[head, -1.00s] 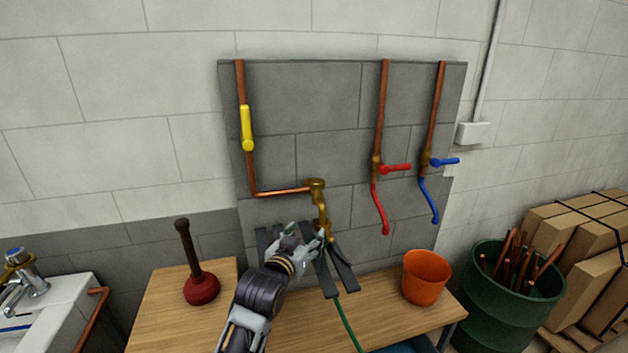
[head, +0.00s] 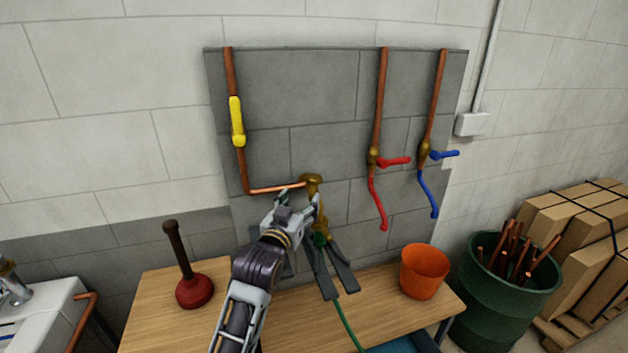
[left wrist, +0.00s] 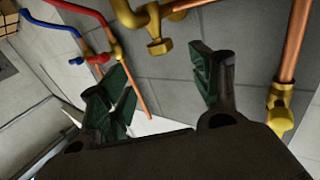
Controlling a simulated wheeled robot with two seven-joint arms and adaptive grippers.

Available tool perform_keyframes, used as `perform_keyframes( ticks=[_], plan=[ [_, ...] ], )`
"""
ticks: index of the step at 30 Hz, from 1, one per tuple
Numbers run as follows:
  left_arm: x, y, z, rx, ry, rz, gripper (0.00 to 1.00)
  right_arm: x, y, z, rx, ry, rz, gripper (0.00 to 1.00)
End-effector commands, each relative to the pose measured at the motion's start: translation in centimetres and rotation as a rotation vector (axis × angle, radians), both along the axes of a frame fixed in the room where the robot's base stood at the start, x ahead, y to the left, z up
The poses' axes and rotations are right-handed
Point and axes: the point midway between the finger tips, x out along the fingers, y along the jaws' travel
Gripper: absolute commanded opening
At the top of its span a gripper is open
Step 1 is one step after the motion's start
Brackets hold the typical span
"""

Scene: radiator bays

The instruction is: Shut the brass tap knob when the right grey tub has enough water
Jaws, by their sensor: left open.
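The brass tap knob (head: 312,181) tops the brass tap at the end of the copper pipe on the dark block panel. In the left wrist view a brass knob (left wrist: 160,46) shows beyond and between the two fingers, apart from them. My left gripper (head: 298,197) is open just below and left of the knob in the head view; its spread fingers (left wrist: 165,72) hold nothing. Contact with the tap cannot be told. A green hose (head: 345,320) runs down below the tap. No grey tub or water level shows. My right gripper is out of view.
Yellow (head: 236,120), red (head: 394,162) and blue (head: 444,154) handles sit on nearby pipes. A plunger (head: 194,288) and an orange bucket (head: 424,272) stand on the wooden bench (head: 150,310). A green barrel (head: 505,300) stands at the right.

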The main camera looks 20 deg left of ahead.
Motion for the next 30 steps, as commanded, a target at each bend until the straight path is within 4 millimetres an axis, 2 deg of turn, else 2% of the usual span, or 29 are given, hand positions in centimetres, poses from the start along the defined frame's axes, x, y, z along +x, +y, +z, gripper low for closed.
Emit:
perform_keyframes(
  ticks=[9,16,22,30],
  plan=[
    [1.7,0.0,0.1,0.000,-0.001,0.000,0.64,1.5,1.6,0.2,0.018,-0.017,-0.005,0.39],
    [3.8,0.0,0.1,0.000,-0.002,0.001,0.64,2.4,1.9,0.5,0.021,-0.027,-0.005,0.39],
    [5.6,0.0,0.1,0.000,0.000,0.001,0.64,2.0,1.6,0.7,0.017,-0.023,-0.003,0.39],
    [8.2,0.0,0.1,0.000,-0.001,0.000,0.64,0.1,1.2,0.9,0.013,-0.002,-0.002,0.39]
  ],
)
